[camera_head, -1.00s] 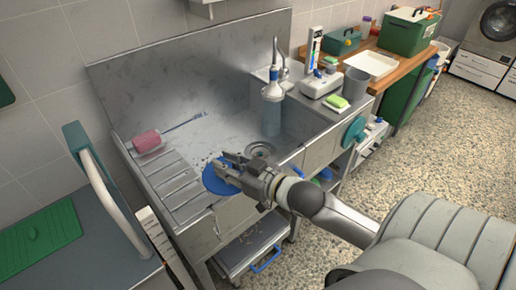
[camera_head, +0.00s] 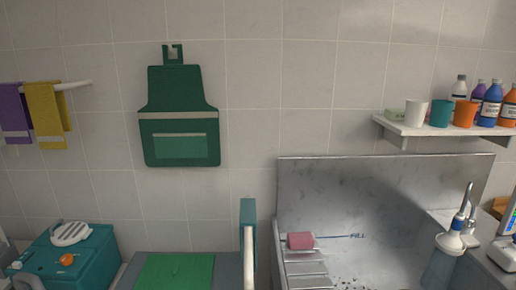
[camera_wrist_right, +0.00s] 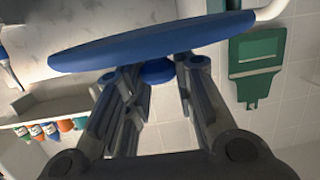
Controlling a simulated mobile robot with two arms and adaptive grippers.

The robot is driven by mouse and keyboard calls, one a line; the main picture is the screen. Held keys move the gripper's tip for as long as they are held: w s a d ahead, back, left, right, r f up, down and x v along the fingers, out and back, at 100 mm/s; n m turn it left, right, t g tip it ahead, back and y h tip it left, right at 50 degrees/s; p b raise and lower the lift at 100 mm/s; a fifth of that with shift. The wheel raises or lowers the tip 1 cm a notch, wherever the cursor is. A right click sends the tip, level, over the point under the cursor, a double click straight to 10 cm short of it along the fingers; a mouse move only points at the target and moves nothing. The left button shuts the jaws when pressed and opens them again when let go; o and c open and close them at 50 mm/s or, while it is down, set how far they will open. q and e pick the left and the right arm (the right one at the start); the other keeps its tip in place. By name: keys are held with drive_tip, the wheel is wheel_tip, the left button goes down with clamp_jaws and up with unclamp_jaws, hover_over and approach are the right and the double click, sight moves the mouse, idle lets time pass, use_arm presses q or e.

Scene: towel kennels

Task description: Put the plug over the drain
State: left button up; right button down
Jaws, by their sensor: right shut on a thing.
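The plug, a blue disc (camera_wrist_right: 150,42) with a small blue knob, fills the upper part of the right wrist view. My right gripper (camera_wrist_right: 160,76) is shut on its knob, one finger on each side. The disc is seen nearly edge-on. Neither gripper shows in the head view. The steel sink (camera_head: 390,215) is at the lower right of the head view. Its drain is out of sight below the frame.
A pink roller (camera_head: 300,241) lies at the sink's left. A tap sprayer (camera_head: 455,240) stands at its right. A green apron (camera_head: 181,125) hangs on the wall. A shelf (camera_head: 445,130) holds cups and bottles. A teal box (camera_head: 65,255) stands lower left.

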drive_tip(key=shift+s+a+r+m+h, duration=0.2)
drive_tip(key=shift+a+r+m+h, duration=0.15)
drive_tip(key=shift+r, duration=0.2)
drive_tip(key=shift+s+a+r+m+h, duration=0.25)
drive_tip(key=shift+r+h, duration=0.1)
drive_tip(key=shift+r, duration=0.15)
